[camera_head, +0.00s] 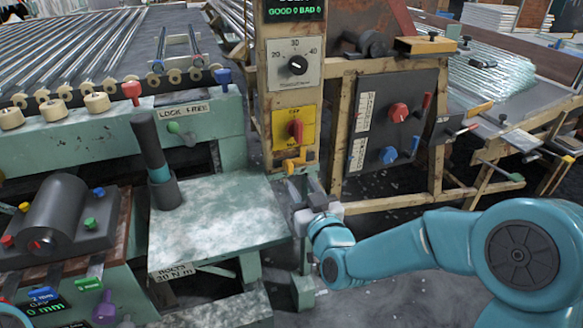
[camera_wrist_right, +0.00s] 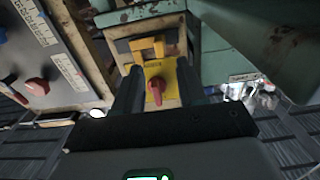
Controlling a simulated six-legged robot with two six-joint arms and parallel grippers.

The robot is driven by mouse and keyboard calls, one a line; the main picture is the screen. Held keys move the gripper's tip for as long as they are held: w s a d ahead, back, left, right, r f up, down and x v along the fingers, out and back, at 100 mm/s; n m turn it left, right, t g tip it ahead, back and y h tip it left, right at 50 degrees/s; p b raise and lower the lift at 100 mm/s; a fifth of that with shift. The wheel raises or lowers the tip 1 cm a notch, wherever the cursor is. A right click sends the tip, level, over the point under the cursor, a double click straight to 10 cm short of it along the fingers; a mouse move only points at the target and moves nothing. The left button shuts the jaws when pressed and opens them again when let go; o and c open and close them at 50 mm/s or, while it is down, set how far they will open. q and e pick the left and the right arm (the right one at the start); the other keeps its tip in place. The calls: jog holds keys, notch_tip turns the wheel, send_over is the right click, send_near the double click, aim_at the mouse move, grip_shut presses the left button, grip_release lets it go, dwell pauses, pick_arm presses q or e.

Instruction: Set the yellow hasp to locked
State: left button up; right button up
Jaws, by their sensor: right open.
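The yellow hasp (camera_head: 296,162) sits low on the wooden post, just under a yellow plate (camera_head: 283,125) with a red rotary handle (camera_head: 296,131). In the right wrist view the hasp (camera_wrist_right: 147,47) shows beyond the yellow plate and red handle (camera_wrist_right: 156,90). I cannot tell its latch position for sure. My right gripper (camera_head: 306,188) is open, just below and in front of the hasp in the head view. In the wrist view its two fingers (camera_wrist_right: 160,82) stand apart, framing the yellow plate, with nothing held. My left gripper is not in view.
A black dial (camera_head: 298,65) is higher on the post. A dark panel with red and blue knobs (camera_head: 399,112) stands to the right. A worn green table (camera_head: 215,222) with an upright dark cylinder (camera_head: 150,145) is to the left. The floor in front is partly clear.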

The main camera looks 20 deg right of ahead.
aim_at(291, 169)
jog(key=w, duration=0.7)
jog(key=shift+w+a, duration=0.1)
jog(key=shift+c, duration=0.3)
